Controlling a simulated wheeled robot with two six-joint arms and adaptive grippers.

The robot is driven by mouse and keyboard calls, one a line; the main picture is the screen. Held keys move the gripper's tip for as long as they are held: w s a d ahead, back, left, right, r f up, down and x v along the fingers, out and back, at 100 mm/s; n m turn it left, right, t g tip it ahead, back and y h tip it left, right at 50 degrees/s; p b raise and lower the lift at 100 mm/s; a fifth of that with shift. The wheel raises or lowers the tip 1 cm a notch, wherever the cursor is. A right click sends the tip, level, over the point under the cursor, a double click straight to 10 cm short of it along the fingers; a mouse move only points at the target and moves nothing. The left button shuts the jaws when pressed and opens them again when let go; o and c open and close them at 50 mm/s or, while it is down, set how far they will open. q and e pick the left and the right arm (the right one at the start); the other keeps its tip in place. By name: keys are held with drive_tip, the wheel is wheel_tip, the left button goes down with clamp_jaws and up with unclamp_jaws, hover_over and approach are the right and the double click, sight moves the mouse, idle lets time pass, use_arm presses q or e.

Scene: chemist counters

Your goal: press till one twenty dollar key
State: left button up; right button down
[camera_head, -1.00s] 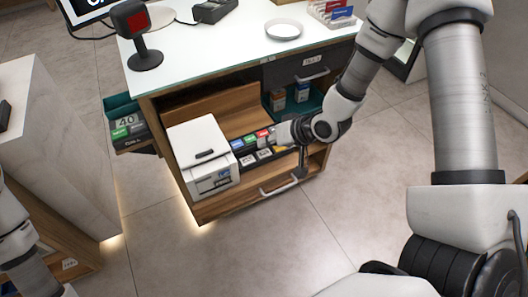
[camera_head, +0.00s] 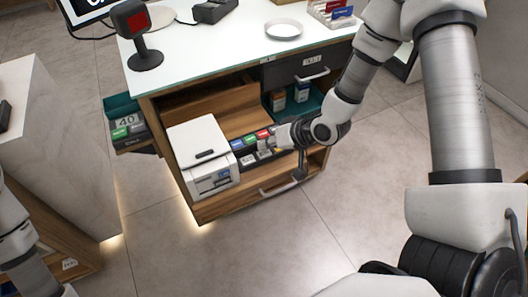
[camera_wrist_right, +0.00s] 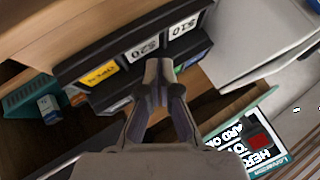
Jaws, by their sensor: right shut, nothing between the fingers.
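The till is a dark key panel (camera_wrist_right: 75,69) in the open drawer. Its front row shows a yellow OPEN key (camera_wrist_right: 102,74), a white $20 key (camera_wrist_right: 146,50) and a white $10 key (camera_wrist_right: 183,27) in the right wrist view. My right gripper (camera_wrist_right: 160,70) is shut and empty, with its fingertips close by the $20 key; I cannot tell whether they touch it. In the head view the right gripper (camera_head: 281,137) is over the right end of the panel, partly hiding it. My left gripper is out of view; only part of the left arm shows.
A white printer (camera_head: 203,152) stands left of the keys in the wooden drawer (camera_head: 255,197). The counter top (camera_head: 225,50) above holds a red-faced scanner (camera_head: 131,18) and a white dish (camera_head: 283,29). The floor in front is clear.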

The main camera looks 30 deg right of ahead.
sight(266, 154)
drive_tip(key=shift+f, duration=0.15)
idle(0.4)
drive_tip(key=shift+f, duration=0.25)
drive_tip(key=shift+f, duration=0.4)
idle(0.6)
drive_tip(key=shift+r, duration=3.35)
